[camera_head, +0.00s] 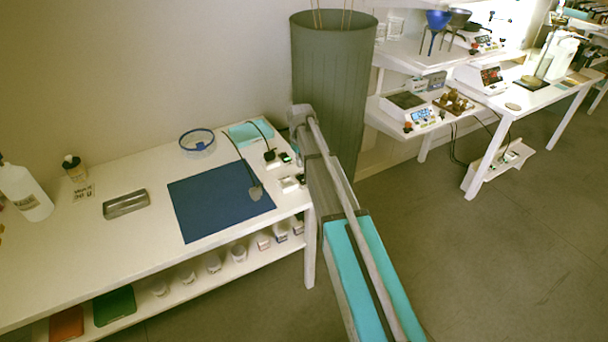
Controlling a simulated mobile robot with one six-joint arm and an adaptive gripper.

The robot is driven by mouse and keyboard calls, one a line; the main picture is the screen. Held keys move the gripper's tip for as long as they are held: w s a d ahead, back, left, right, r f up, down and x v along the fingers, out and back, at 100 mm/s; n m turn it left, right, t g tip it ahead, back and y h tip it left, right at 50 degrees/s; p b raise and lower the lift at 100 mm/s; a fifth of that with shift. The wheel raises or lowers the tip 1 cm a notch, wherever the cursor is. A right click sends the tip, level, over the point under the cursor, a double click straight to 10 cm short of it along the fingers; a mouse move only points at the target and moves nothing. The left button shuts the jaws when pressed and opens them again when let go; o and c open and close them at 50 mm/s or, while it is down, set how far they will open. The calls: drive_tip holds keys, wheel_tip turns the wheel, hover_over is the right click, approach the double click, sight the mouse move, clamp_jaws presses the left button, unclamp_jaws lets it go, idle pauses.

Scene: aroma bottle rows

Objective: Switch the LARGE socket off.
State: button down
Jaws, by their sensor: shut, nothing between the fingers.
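Small socket units stand at the right end of the white table: a dark-and-white one (272,158) with a black plug and cable, one with a small green mark (286,157), and a white one (289,184) nearer the front edge. I cannot tell from this view which of them is the large socket, or how its switch is set. My gripper is not recognisable in this view.
The white table (90,240) carries a metal tray (125,204), a blue-rimmed clear dish (197,141) and a white bottle (25,192). A tall green-grey bin (333,90) stands behind its right end. Scales and another socket strip (509,156) are at right.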

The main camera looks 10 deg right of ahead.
drive_tip(key=shift+r+p, duration=1)
drive_tip(key=shift+r, duration=0.25)
drive_tip(key=s+r+m+p, duration=0.1)
drive_tip(key=s+r+p, duration=0.2)
drive_tip(key=s, duration=1.1)
drive_tip(key=s+r+m+p, duration=0.2)
drive_tip(key=s+r+p, duration=0.1)
drive_tip(key=s, duration=1.2)
drive_tip(key=shift+s+d+m, duration=0.15)
drive_tip(key=shift+d+m, duration=0.05)
drive_tip(key=shift+m, duration=0.1)
